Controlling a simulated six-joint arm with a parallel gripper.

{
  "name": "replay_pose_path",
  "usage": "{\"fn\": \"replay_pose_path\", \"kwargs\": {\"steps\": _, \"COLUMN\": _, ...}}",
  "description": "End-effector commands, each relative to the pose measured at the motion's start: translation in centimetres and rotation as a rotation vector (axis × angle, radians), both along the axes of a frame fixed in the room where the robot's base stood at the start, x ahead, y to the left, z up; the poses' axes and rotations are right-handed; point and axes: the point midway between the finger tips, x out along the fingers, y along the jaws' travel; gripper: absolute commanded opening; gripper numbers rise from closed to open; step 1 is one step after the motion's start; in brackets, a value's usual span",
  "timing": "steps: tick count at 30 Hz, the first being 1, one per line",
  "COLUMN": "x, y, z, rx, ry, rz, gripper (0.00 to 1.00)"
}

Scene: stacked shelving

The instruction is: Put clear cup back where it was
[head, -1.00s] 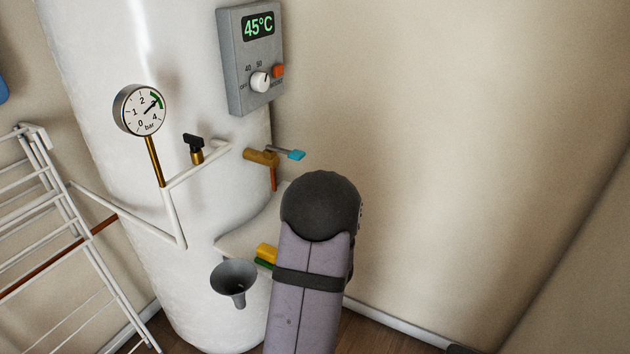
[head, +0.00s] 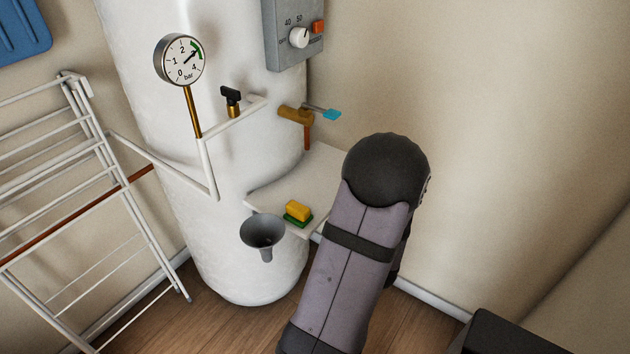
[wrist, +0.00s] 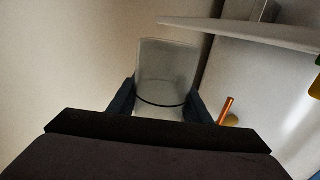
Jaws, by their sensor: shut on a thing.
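The clear cup (wrist: 168,65) is a see-through, slightly frosted tumbler with a dark ring line, seen in the wrist view. My gripper (wrist: 163,98) is shut on it, one dark finger on each side. The white shelf (head: 318,178) is beside the boiler in the head view, and its edge also shows at the upper right of the wrist view (wrist: 245,34). The cup appears apart from the shelf in the wrist view. In the head view my arm hides the gripper and the cup.
A yellow and green sponge (head: 298,212) lies on the shelf's front part. A grey funnel (head: 262,232) is at its left front. A brass tap (head: 295,115) with a copper spout is above the shelf. A drying rack (head: 75,190) stands left. The shelf's middle looks bare.

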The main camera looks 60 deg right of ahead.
Motion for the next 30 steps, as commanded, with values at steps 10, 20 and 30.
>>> {"fn": "replay_pose_path", "kwargs": {"steps": 10, "x": -5.9, "y": -3.9, "z": -2.3, "rx": -0.004, "ry": 0.0, "rz": -0.049, "gripper": 0.22}}
{"fn": "replay_pose_path", "kwargs": {"steps": 20, "x": -3.1, "y": -4.2, "z": -1.4, "rx": -0.005, "ry": 0.002, "rz": 0.238, "gripper": 0.22}}
{"fn": "replay_pose_path", "kwargs": {"steps": 30, "x": 2.1, "y": 0.7, "z": -0.1, "rx": -0.001, "ry": -0.001, "rz": 0.687, "gripper": 0.22}}
